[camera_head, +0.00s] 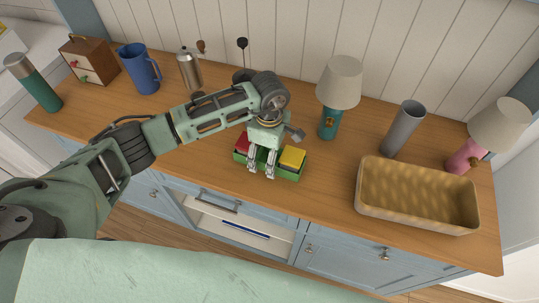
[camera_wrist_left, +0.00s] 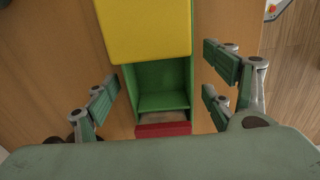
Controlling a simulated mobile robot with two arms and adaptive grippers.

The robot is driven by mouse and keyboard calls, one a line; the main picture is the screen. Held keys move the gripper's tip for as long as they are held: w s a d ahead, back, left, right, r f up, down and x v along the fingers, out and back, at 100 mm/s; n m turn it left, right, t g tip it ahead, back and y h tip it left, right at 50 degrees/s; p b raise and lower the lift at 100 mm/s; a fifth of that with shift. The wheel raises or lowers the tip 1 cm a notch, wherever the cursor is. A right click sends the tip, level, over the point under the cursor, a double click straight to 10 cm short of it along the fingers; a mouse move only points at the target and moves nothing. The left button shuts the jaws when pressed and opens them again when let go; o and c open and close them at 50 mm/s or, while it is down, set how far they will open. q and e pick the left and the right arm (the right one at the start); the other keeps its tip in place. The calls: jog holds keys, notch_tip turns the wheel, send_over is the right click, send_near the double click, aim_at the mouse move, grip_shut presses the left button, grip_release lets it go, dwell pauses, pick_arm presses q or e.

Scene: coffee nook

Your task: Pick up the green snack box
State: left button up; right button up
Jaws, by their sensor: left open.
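The green snack box (camera_head: 289,174) stands on the wooden counter near its front edge. It holds a yellow block (camera_head: 292,157) at its right end and a red block (camera_head: 243,143) at its left end. In the left wrist view the middle compartment of the green snack box (camera_wrist_left: 160,101) looks empty, between the yellow block (camera_wrist_left: 148,28) and the red block (camera_wrist_left: 163,130). My left gripper (camera_head: 260,171) is over the middle of the box and hides part of it. In the wrist view its open fingers (camera_wrist_left: 165,90) are spread to either side of the box, apart from its walls.
A woven basket (camera_head: 417,215) stands to the right. Behind are a teal lamp (camera_head: 328,122), a grey cylinder (camera_head: 403,130) and a pink lamp (camera_head: 466,157). A blue pitcher (camera_head: 139,72), metal pot (camera_head: 189,70), wooden drawer box (camera_head: 90,62) and green flask (camera_head: 35,85) stand left.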

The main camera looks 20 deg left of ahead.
pick_arm(q)
jog(key=shift+c, duration=0.6)
jog(key=c, duration=1.2)
